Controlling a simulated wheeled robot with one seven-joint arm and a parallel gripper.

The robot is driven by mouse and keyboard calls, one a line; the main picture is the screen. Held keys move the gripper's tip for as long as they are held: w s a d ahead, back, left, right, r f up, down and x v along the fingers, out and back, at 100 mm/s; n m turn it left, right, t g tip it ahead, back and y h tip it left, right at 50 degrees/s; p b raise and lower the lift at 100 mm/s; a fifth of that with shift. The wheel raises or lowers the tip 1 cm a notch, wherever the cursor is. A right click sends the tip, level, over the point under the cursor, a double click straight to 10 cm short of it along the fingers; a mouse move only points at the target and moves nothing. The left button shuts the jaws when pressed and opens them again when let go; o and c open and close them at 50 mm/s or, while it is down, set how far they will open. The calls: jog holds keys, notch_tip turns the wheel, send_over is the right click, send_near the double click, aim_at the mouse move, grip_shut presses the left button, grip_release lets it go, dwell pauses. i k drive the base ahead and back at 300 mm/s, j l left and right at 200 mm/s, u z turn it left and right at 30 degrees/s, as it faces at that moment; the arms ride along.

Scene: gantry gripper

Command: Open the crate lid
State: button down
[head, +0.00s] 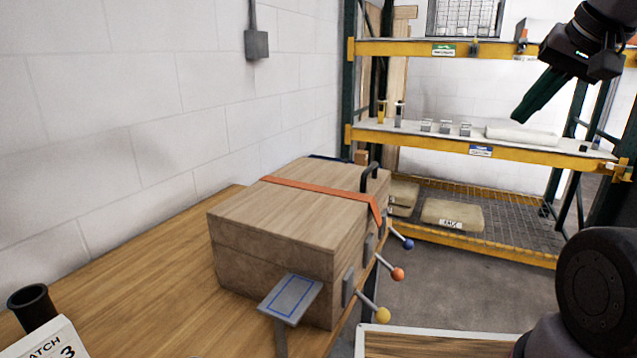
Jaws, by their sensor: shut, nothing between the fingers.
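The wooden crate (265,258) sits on the wooden table against the wall. Its lid (290,215) lies flat and closed on top, with an orange strap (310,191) across it. A black handle (370,175) stands at the lid's far right edge. Levers with a yellow knob (383,314), an orange knob (397,274) and a blue knob (408,244) stick out from the crate's right side. My gripper (520,116) is at the upper right, well away from the crate, shut and empty, its dark fingers pointing down and left.
A grey plate with a blue outline (291,298) stands on a post before the crate. A black cup (34,308) and a white sign (48,341) are at the lower left. A yellow-beamed rack (420,138) with small items stands behind. The table (150,290) is clear left of the crate.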

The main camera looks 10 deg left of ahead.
aim_at(309, 216)
jog(key=i+l, duration=1.15)
jog(key=i+l+u, duration=0.1)
jog(key=u, duration=0.35)
jog(key=l+u, duration=0.1)
jog(key=u, duration=0.35)
jog(key=i+l+u, duration=0.1)
jog(key=u, duration=0.35)
jog(key=l+u, duration=0.2)
jog(key=u, duration=0.85)
jog(key=k+l+z, duration=0.25)
jog(key=l+z, duration=0.3)
jog(key=k+j, duration=0.05)
jog(key=j, duration=0.05)
